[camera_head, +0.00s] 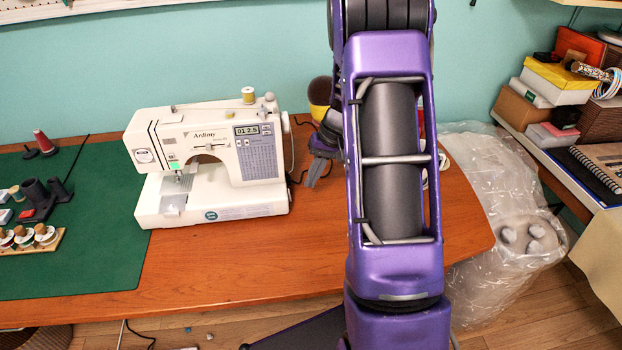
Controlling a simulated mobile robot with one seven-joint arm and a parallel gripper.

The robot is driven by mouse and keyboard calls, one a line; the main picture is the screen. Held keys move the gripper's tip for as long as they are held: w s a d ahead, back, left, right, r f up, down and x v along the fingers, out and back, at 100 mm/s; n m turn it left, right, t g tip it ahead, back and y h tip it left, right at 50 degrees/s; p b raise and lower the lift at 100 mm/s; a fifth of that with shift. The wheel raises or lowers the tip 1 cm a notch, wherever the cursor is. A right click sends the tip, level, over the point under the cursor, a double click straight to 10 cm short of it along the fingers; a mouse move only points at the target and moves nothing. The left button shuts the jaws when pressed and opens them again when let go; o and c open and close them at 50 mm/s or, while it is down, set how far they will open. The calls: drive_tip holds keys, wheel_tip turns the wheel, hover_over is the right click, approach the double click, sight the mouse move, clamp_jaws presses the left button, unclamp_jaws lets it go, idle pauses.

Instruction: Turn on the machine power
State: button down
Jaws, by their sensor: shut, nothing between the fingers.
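The white sewing machine (205,190) stands upright on the wooden table. Its small display (246,130) shows digits, and a bright green patch shows near the needle. My gripper (318,172) is shut and empty, pointing down just right of the machine's right side. A small gap shows between the gripper and the machine in this view. The handwheel (285,122) shows on the machine's right end. The machine's right side face is mostly turned away, and I cannot make out a power switch. My purple arm covers the table to the right of the gripper.
A green mat (95,270) with thread spools and small tools lies on the left. A dark cable (300,178) runs right of the machine. A round dark-and-yellow object (319,100) stands behind my gripper. The table front (250,255) is clear. Shelves with boxes stand right.

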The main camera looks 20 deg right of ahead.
drive_tip(key=a+p+v, duration=0.1)
drive_tip(key=a+v, duration=0.1)
drive_tip(key=v, duration=0.7)
drive_tip(key=shift+w+d+r, duration=0.2)
drive_tip(key=shift+w+r, duration=0.05)
drive_tip(key=shift+r, duration=0.5)
